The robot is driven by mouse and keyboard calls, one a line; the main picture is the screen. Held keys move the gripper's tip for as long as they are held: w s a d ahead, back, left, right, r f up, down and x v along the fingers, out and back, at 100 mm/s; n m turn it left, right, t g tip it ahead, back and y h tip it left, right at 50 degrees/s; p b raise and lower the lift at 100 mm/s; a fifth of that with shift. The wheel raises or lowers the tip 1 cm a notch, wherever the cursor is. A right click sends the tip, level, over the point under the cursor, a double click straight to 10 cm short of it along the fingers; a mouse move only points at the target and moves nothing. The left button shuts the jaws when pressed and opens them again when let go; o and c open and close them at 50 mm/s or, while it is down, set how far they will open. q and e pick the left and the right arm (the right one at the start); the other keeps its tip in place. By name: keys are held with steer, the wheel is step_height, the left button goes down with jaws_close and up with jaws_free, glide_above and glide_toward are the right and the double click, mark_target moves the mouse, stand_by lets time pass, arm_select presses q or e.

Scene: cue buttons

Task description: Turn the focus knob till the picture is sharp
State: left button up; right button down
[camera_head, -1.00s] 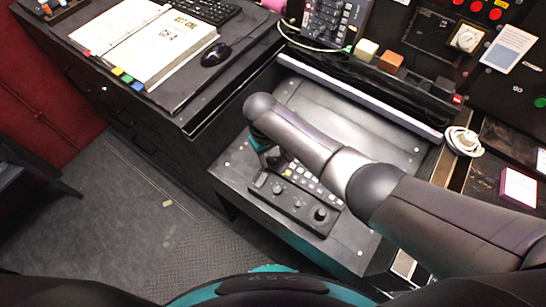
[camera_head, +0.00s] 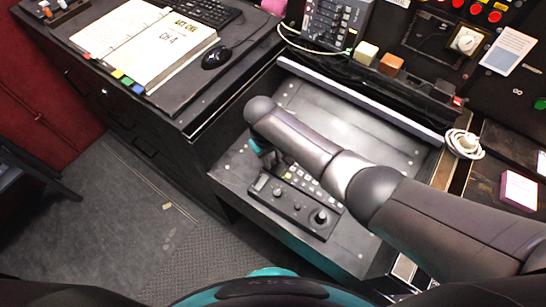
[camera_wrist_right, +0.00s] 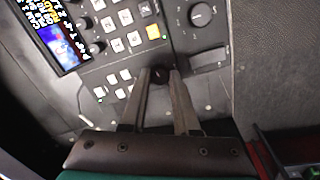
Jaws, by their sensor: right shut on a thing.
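A black control panel (camera_head: 306,222) with small knobs, a large knob (camera_head: 321,216) and rows of pale buttons lies on the desk's front ledge. My right gripper (camera_head: 283,169) reaches down at its far edge. In the right wrist view the gripper (camera_wrist_right: 161,79) is shut on a small dark knob (camera_wrist_right: 160,75), held between the fingertips. Past it are white keys and one yellow key (camera_wrist_right: 153,32), a lit screen (camera_wrist_right: 50,30) with text and a small picture, and a larger round knob (camera_wrist_right: 201,14). I cannot read any knob label or tell whether the picture is sharp. My left gripper is out of view.
An open binder (camera_head: 150,45) and a mouse (camera_head: 216,57) lie on the desk at left. A button box (camera_head: 330,25), a coiled white cable (camera_head: 463,143) and a pink note block (camera_head: 519,190) stand at the back and right. Floor at left is open.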

stand_by(0.4)
steer(key=n+p, duration=0.2)
steer(key=n, duration=0.2)
steer(key=shift+s+n, duration=0.1)
steer(key=shift+n, duration=0.3)
steer(key=n+p, duration=0.1)
steer(key=n, duration=0.4)
steer(key=shift+n, duration=0.4)
steer(key=shift+p, duration=0.3)
steer(key=c, duration=0.6)
jaws_free()
steer(key=shift+c, duration=0.2)
